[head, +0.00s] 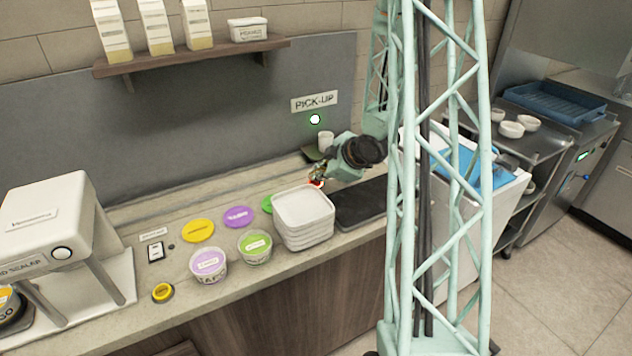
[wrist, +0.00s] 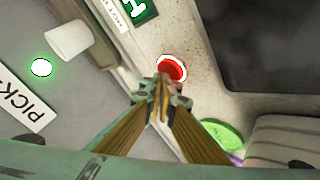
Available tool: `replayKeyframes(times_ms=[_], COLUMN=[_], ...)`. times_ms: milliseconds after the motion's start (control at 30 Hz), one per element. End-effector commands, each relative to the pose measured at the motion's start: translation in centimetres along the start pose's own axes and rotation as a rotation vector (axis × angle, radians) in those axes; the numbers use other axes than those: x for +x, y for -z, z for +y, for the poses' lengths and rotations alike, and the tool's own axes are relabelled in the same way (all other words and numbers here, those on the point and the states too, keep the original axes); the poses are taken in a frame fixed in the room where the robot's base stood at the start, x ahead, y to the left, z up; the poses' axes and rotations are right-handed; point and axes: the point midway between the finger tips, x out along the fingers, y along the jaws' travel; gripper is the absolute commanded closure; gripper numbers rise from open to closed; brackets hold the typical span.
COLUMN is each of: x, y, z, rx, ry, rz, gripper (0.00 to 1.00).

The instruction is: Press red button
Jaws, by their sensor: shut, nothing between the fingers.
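The red button (wrist: 172,69) has a white rim and sits on the pale counter in the wrist view. In the head view only a bit of the red button (head: 317,183) shows beside my gripper, behind the stack of white trays. My gripper (wrist: 163,88) is shut and empty, with its fingertips pointing at the near edge of the button in the wrist view. In the head view my gripper (head: 318,174) is low over the counter at the button. I cannot tell whether the fingertips touch it.
A stack of white trays (head: 303,213) stands close in front of the button. A dark mat (head: 360,203) lies to the right. A white cup (head: 325,141) stands behind, below the PICK-UP sign (head: 314,101) and a lit green light (head: 315,119). Sauce tubs (head: 208,264) stand to the left.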

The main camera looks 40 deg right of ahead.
Motion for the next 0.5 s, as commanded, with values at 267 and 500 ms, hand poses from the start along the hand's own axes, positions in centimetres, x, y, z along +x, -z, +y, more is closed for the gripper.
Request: replayKeyframes(times_ms=[267, 500], x=[0.51, 0.51], y=[-0.37, -0.38], z=[-0.38, -0.38], rx=[0.000, 0.000], ry=[0.000, 0.000], rz=[0.000, 0.000], gripper=[1.00, 1.00])
